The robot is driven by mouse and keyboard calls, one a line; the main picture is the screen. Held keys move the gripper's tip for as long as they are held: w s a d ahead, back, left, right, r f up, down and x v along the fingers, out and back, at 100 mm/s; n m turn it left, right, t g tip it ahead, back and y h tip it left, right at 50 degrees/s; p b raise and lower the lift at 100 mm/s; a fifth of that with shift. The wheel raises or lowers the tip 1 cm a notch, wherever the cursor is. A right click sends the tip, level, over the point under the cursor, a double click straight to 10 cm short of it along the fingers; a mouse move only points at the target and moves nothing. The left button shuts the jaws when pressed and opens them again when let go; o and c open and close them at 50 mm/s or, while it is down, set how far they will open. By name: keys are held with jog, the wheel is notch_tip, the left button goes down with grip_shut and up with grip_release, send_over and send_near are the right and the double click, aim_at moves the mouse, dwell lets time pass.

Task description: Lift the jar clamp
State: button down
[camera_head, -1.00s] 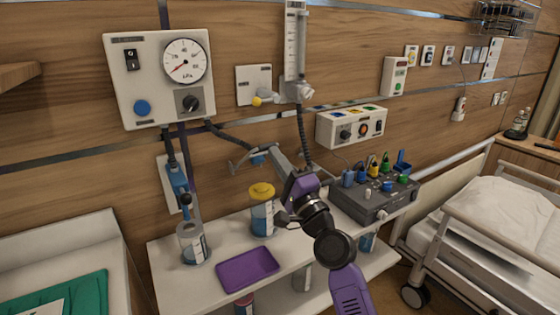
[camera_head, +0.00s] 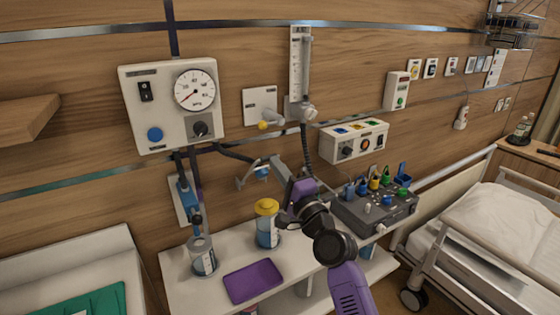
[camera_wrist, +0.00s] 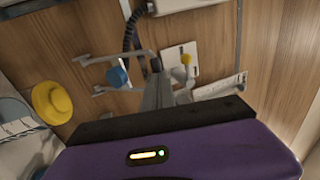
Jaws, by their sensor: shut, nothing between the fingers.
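The jar clamp (camera_head: 261,172) is a grey two-armed bracket with a blue knob, at the wall above the yellow-lidded jar (camera_head: 267,225). In the wrist view its arms and blue knob (camera_wrist: 118,77) show left of my fingers. My gripper (camera_head: 277,161) is shut and empty, its grey fingers pointing up and left in the head view, close to the clamp's right side. In the wrist view my gripper (camera_wrist: 156,68) has its fingers together. I cannot tell whether they touch the clamp. The jar's yellow lid (camera_wrist: 52,102) is at the left there.
A purple tray (camera_head: 253,281) and a clear canister (camera_head: 202,258) share the white shelf (camera_head: 183,292) with the jar. A grey device with coloured plugs (camera_head: 375,212) stands at right. A flowmeter (camera_head: 300,75) and a dark hose (camera_head: 306,147) are on the wall behind my gripper.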

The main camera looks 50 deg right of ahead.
jog(key=shift+w+d+r+p, duration=0.2)
jog(key=shift+w+r+p, duration=0.4)
jog(key=shift+w+r, duration=0.25)
jog(key=shift+w+d+r+p, duration=0.2)
jog(key=shift+w+r+p, duration=0.35)
jog(key=shift+w+r, duration=0.25)
jog(key=shift+w+d+r, duration=0.3)
jog(key=shift+w+r, duration=0.3)
jog(key=shift+w, duration=0.25)
jog(key=shift+s, duration=0.1)
